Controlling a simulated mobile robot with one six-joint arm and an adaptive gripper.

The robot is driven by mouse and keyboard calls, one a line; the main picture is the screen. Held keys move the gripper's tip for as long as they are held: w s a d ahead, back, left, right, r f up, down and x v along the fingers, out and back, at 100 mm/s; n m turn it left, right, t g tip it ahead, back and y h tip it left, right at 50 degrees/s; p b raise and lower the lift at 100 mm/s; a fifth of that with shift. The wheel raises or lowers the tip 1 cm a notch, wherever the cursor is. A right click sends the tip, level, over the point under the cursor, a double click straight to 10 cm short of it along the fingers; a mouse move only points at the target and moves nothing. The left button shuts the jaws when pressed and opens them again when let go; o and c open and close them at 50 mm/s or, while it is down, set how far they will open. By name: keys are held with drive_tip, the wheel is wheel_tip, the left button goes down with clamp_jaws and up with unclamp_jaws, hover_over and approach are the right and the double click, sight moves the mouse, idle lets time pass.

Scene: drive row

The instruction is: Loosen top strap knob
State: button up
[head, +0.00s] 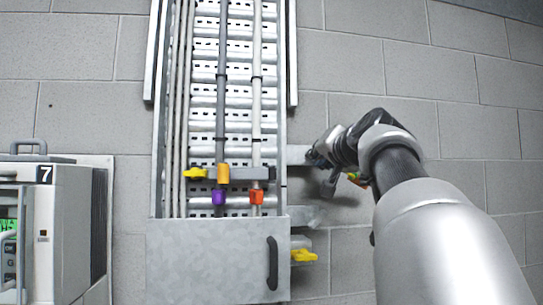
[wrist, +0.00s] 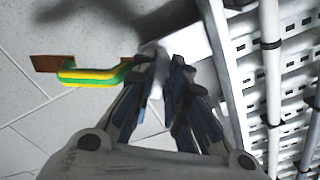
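A second yellow knob (head: 303,255) sits lower, at a bracket right of the tray's cover. My gripper (head: 314,162) is right of the tray, beside a grey bracket (head: 298,154). In the wrist view its fingertips (wrist: 166,62) are a little apart, with a narrow gap between them. The pale bracket (wrist: 190,35) lies just past the tips; I cannot tell whether they touch it. No knob shows between the fingers.
A yellow-green cable piece with a copper-brown end (wrist: 47,63) is left of my gripper against the block wall (wrist: 60,130). The tray's slotted side and grey cables (wrist: 270,75) are close on the right. A grey cabinet (head: 72,225) marked 7 stands at the left.

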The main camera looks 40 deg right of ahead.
drive_tip(key=o, duration=0.4)
drive_tip(key=shift+c, duration=0.2)
drive_tip(key=v, duration=0.7)
drive_tip(key=shift+s, duration=0.3)
drive_tip(key=shift+a+r, duration=0.1)
drive_tip(key=shift+a, duration=0.05)
